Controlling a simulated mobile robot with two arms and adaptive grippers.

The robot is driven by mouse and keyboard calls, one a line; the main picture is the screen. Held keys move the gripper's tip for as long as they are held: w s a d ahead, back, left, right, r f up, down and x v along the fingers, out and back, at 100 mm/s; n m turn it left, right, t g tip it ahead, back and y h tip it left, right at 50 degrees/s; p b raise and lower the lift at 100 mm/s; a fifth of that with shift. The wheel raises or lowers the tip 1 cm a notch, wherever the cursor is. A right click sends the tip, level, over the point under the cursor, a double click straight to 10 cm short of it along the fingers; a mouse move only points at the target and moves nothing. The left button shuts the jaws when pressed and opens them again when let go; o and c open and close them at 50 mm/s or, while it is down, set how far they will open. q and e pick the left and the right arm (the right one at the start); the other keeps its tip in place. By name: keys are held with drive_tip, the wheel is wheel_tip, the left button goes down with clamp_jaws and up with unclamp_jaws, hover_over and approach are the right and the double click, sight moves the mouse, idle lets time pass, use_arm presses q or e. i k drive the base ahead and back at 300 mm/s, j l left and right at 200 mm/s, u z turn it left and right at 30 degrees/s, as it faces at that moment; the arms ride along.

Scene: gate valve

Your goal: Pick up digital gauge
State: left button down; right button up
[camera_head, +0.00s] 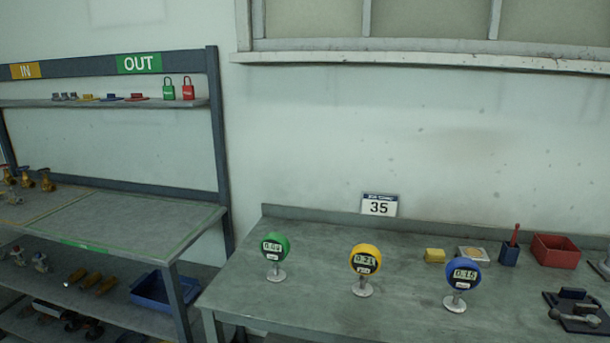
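Three round digital gauges stand upright on small metal bases on the grey workbench (235,290). The green gauge (283,242) is on the left and its display seems to read 0.09. The yellow gauge (376,252) is in the middle and seems to read 0.21. The blue gauge (473,269) is on the right, nearer the front, and seems to read 0.15. They stand apart from one another. Neither of my grippers shows in the head view.
A sign "35" (380,205) stands at the bench's back. Right of it are a yellow block (434,255), a blue holder (509,254), a red bin (556,251) and dark tools (577,312). A shelf rack (219,150) with valves and padlocks stands left.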

sight(459, 269)
drive_tip(key=i+l+z, duration=0.2)
drive_tip(key=i+l, duration=0.25)
drive_tip(key=l, duration=0.2)
drive_tip(key=i+l+z, duration=0.2)
drive_tip(key=i+l, duration=0.25)
drive_tip(key=l, duration=0.1)
